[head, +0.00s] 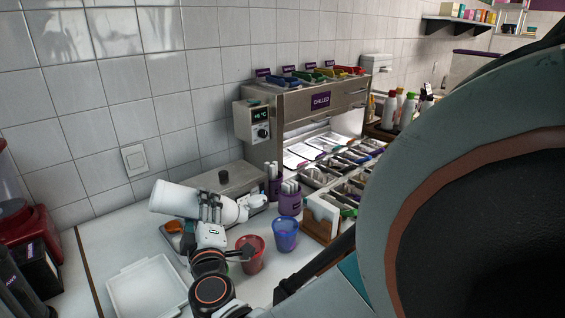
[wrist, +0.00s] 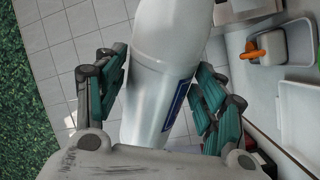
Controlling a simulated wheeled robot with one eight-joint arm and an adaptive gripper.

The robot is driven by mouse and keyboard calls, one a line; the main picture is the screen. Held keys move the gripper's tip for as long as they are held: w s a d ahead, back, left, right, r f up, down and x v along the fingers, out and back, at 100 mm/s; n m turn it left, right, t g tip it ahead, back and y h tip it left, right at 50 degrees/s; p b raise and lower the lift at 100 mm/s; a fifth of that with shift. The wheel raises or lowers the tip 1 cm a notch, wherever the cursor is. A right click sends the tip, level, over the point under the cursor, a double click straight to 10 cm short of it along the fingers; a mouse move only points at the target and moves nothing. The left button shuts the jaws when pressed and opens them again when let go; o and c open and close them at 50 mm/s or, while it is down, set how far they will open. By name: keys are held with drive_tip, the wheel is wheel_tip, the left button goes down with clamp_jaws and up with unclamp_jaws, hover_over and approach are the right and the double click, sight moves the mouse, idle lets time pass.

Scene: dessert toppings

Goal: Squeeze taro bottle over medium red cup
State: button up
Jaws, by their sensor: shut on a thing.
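A white bottle (head: 178,198) lies nearly on its side in the air, its broad end to the left and its narrower end to the right. My gripper (head: 211,208) is shut around its middle. In the wrist view the white bottle (wrist: 157,95) sits between the teal-padded fingers, with the edge of a dark blue label showing; no readable name shows. The red cup (head: 251,258) stands upright on the counter, below the bottle's narrow end in the head view. My arm partly covers the cup's left side. I cannot tell whether the tip is directly over the cup.
A blue cup (head: 286,234) stands right of the red cup. Behind are purple holders (head: 290,203) with white sticks and a steel topping station (head: 300,105). A white tray (head: 147,288) lies at front left. An orange-handled scoop (wrist: 262,47) lies in a small container.

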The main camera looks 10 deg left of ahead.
sight(223, 217)
drive_tip(key=d+m, duration=0.1)
drive_tip(key=w+d+f+m+b, duration=0.1)
drive_tip(key=m, duration=0.1)
drive_tip(key=shift+d, duration=0.2)
drive_tip(key=shift+w+d+f+m+b, duration=0.1)
drive_tip(key=shift+w+d+m+b, duration=0.15)
drive_tip(key=shift+m, duration=0.3)
drive_tip(key=shift+d+f+m+b, duration=0.1)
drive_tip(key=shift+d+f+m, duration=0.05)
drive_tip(key=shift+d+m, duration=0.3)
drive_tip(key=shift+w+d+f+m+b, duration=0.1)
drive_tip(key=shift+w+d+m+b, duration=0.1)
drive_tip(key=shift+m, duration=0.4)
drive_tip(key=o, duration=0.5)
drive_tip(key=c, duration=0.8)
drive_tip(key=o, duration=0.3)
